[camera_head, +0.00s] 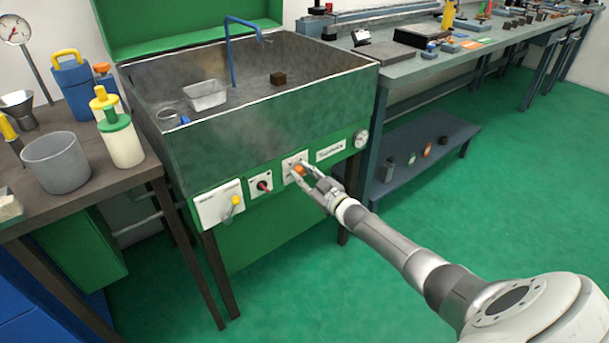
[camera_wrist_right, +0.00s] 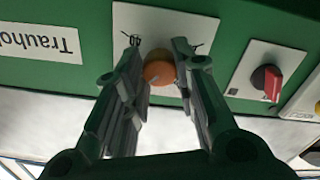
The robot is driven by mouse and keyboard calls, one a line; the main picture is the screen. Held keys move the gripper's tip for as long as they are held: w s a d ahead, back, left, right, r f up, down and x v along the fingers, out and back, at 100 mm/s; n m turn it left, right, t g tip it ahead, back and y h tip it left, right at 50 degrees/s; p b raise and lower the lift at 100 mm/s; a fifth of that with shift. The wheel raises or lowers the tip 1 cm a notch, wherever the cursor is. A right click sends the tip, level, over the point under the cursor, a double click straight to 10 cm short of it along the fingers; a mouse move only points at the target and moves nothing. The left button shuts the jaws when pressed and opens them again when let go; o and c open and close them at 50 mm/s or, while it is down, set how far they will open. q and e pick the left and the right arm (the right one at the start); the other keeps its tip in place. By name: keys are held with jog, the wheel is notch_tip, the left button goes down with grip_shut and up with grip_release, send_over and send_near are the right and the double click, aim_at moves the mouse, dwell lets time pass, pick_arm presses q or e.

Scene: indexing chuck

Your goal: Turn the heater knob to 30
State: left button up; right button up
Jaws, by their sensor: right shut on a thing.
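The heater knob is orange and round (camera_head: 299,170) on a white plate on the green front of the parts washer (camera_head: 290,125). In the right wrist view the knob (camera_wrist_right: 159,70) sits between the two fingers, with its plate (camera_wrist_right: 150,24) behind it. My right gripper (camera_head: 301,172) reaches in from the lower right and is shut on the knob. In the wrist view the right gripper (camera_wrist_right: 158,68) has one finger on each side of it. My left gripper is not in view.
A round gauge (camera_head: 361,139) is to the right. A bench with a grey pot (camera_head: 57,162) stands left. Green floor is clear in front.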

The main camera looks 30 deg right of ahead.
jog(key=shift+f, duration=0.1)
dwell(0.3)
jog(key=o, duration=1.1)
jog(key=shift+c, duration=0.2)
jog(key=shift+s+d, duration=0.1)
jog(key=shift+s, duration=0.45)
jog(key=s, duration=1.1)
jog(key=shift+d, duration=0.4)
